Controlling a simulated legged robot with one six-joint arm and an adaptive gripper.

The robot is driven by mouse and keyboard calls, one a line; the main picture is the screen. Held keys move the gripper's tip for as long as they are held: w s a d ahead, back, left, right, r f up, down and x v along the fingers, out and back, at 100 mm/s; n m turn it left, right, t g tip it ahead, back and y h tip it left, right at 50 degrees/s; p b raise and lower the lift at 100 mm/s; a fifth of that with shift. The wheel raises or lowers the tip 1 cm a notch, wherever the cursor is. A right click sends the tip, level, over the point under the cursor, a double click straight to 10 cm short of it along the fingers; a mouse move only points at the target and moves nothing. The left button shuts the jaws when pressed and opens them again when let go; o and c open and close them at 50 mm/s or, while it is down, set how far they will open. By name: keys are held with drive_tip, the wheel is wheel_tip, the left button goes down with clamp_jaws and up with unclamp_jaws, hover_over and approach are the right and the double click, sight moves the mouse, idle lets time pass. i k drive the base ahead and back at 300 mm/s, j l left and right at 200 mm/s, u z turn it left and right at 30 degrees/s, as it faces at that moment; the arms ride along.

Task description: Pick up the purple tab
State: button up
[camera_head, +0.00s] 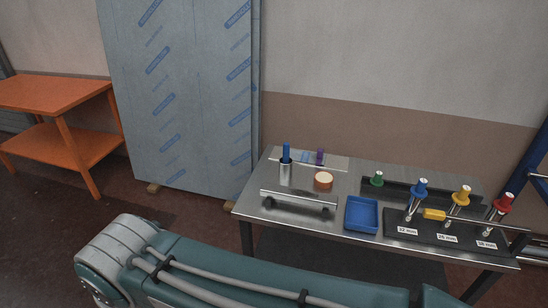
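A small purple tab (320,156) stands near the back edge of the metal table (337,222), on a pale flat plate (338,163). A faint blue tab (304,156) is just to its left. My teal and grey arm crosses the bottom of the view, in front of the table. My gripper is not in view.
On the table are a metal cup (285,172) holding something blue, a round wood-coloured piece (323,180), a metal bar with black knobs (298,201), a blue tray (362,214) and a black rack with coloured-top tools (440,228). A wrapped panel (185,95) leans behind; an orange table (55,95) stands left.

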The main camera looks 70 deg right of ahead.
sight(320, 155)
drive_tip(key=i+j+z, duration=0.2)
drive_tip(key=i, duration=0.3)
drive_tip(key=i+j+z, duration=0.15)
drive_tip(key=i, duration=0.4)
drive_tip(key=i+z, duration=0.2)
drive_tip(key=z, duration=0.2)
drive_tip(key=i+z, duration=0.15)
drive_tip(key=z, duration=0.25)
drive_tip(key=i+z, duration=0.2)
drive_tip(key=z, duration=0.2)
drive_tip(key=i+j+z, duration=0.1)
drive_tip(key=z, duration=0.3)
drive_tip(key=i+z, duration=0.15)
drive_tip(key=z, duration=0.25)
drive_tip(key=i+z, duration=0.15)
drive_tip(key=z, duration=0.25)
drive_tip(key=i+j+z, duration=0.15)
drive_tip(key=z, duration=0.25)
drive_tip(key=i+j+z, duration=0.1)
drive_tip(key=z, duration=0.3)
drive_tip(key=i+j+z, duration=0.15)
drive_tip(key=z, duration=0.2)
drive_tip(key=i+j+z, duration=0.25)
drive_tip(key=z, duration=0.15)
drive_tip(key=i+j+z, duration=0.2)
drive_tip(key=z, duration=0.15)
